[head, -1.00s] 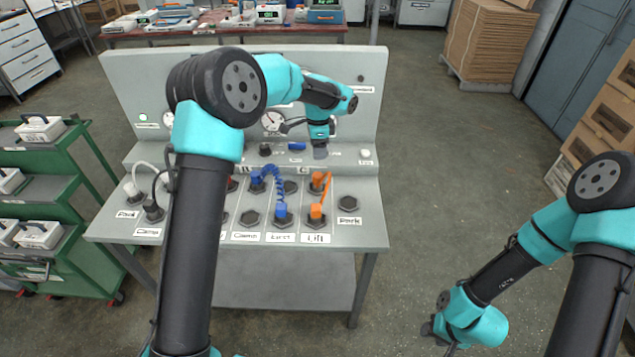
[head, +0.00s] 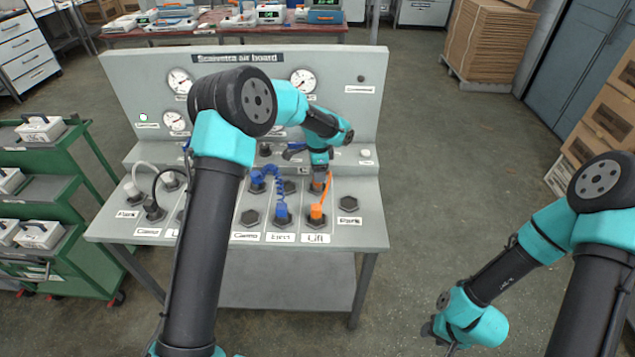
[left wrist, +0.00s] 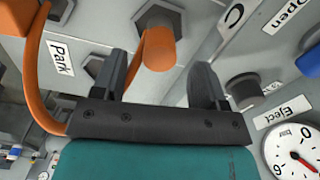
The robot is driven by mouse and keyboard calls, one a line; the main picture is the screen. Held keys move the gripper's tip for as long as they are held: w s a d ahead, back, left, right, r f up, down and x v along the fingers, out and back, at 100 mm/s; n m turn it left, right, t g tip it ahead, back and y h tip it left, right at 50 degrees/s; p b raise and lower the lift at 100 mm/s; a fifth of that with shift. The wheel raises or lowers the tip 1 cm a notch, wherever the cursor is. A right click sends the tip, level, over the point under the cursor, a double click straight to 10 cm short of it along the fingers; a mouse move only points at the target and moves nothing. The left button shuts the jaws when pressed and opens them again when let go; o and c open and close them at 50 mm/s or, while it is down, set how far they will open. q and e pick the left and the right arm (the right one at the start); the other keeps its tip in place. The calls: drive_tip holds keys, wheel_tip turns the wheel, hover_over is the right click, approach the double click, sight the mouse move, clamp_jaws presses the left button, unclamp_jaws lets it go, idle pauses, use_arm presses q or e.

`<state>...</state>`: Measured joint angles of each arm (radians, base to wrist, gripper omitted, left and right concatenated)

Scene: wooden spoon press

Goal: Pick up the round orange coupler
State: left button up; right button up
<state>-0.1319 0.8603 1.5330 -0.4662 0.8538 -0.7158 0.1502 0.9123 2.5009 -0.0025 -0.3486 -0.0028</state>
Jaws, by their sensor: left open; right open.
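In the head view one orange coupler (head: 316,212) stands on the front row above the Lift label. Another orange piece (head: 317,187) stands behind it, mostly hidden by my left gripper (head: 320,172), and an orange hose (head: 328,188) runs between them. In the left wrist view my left gripper (left wrist: 160,85) is open, with a rounded orange coupler (left wrist: 156,48) between and just beyond its fingers. I see no clear contact. The orange hose (left wrist: 36,72) loops at the left there. My right gripper (head: 437,332) is open and empty, low at the right, away from the board.
A blue coupler (head: 282,211) with a coiled blue hose stands left of the orange ones. A bare hex port (head: 348,204) is to the right, above the Park label. Gauges (head: 303,81) sit on the upright panel.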

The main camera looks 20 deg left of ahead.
use_arm(q)
drive_tip(key=shift+s+f, duration=0.1)
drive_tip(key=shift+f, duration=2.45)
drive_tip(key=c, duration=1.1)
drive_tip(key=shift+r, duration=0.15)
wheel_tip(320, 180, up, 10)
drive_tip(key=shift+f, duration=0.1)
